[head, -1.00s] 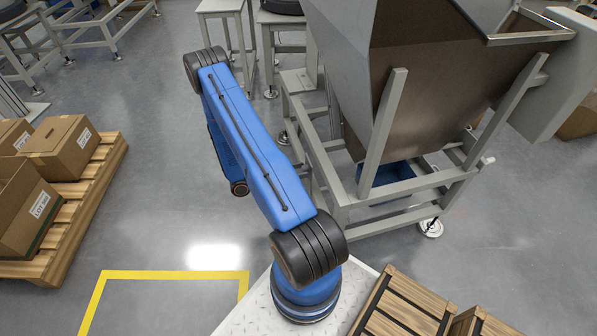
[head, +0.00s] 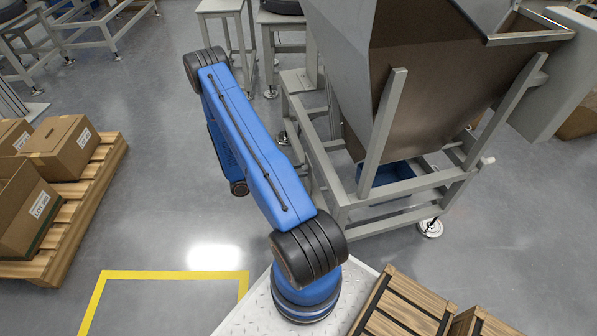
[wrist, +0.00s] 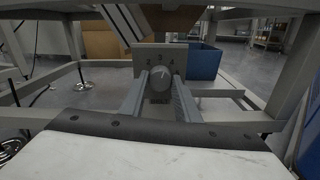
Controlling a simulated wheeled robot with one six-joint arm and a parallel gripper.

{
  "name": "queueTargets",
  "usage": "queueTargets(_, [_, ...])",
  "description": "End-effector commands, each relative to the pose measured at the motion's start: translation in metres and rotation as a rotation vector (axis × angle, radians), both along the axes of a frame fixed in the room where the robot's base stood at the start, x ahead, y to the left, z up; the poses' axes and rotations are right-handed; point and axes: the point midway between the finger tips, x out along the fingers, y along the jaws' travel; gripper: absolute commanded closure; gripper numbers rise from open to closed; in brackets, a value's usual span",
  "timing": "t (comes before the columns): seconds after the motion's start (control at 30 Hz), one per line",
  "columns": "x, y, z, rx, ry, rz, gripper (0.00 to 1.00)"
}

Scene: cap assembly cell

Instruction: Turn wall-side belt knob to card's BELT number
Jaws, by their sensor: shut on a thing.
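The round grey belt knob (wrist: 161,84) is in the middle of the wrist view, on a grey plate (wrist: 146,51) with small numbers around it; 2, 3 and 4 seem readable. A short light mark on the knob points up, perhaps slightly right. My gripper (wrist: 160,76) is shut on the knob, one finger on each side. The head view shows my blue arm, but the gripper and the knob are hidden there. The card with the BELT number is not in view.
The grey hopper (head: 440,95) stands on a metal frame (head: 400,200) with a blue bin (head: 388,176) beneath. Frame bars surround the plate in the wrist view. Boxes on a pallet (head: 85,205) stand at left; the floor between is clear.

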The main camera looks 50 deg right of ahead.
Motion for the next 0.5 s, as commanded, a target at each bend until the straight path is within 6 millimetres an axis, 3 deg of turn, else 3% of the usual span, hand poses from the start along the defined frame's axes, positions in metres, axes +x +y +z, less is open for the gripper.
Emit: queueTargets(0.5, [0.0006, 0.0004, 0.0, -0.192, -0.251, 0.001, 0.93])
